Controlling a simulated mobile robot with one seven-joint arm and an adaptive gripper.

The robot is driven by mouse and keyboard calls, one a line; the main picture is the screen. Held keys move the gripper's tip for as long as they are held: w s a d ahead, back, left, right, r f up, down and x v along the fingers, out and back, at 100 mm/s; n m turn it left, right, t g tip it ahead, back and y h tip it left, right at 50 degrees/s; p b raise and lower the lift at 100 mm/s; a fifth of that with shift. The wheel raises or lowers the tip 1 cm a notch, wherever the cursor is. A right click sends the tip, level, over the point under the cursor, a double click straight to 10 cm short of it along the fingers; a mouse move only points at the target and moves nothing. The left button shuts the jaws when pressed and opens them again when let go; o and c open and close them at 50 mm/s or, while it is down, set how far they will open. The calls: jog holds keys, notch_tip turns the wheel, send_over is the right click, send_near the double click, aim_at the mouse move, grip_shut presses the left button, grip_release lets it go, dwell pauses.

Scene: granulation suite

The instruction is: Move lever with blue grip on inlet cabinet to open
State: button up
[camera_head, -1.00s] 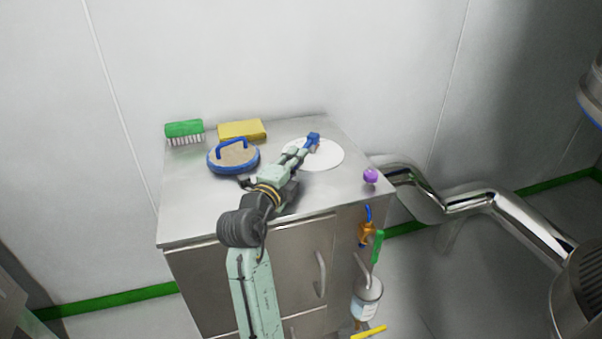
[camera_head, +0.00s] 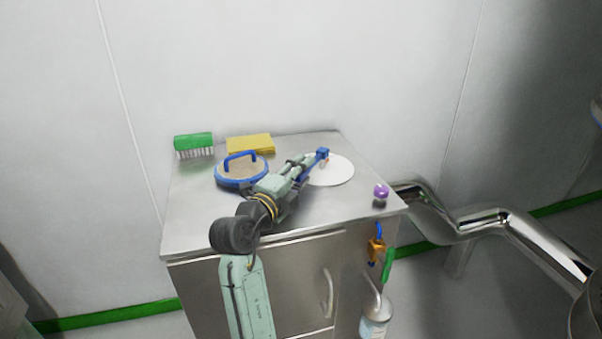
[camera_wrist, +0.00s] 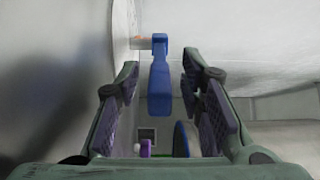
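The blue-gripped lever (camera_head: 322,156) stands out from a white round disc (camera_head: 335,172) on top of the steel inlet cabinet (camera_head: 190,225). In the wrist view, its long blue grip (camera_wrist: 160,85) lies between my fingers, with a square blue end by a small copper-coloured pin. My gripper (camera_head: 303,165) reaches over the cabinet top from the front left. In the wrist view, my gripper (camera_wrist: 162,100) is open, its dark pads on both sides of the grip with visible gaps.
A round blue-rimmed piece with a blue handle (camera_head: 241,172), a green brush (camera_head: 193,142) and a yellow block (camera_head: 250,144) are on the cabinet's left and back. A purple knob (camera_head: 381,191) sits at the right edge. An orange valve (camera_head: 376,250) with a green handle (camera_head: 388,265) is below it.

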jog(key=v, duration=1.2)
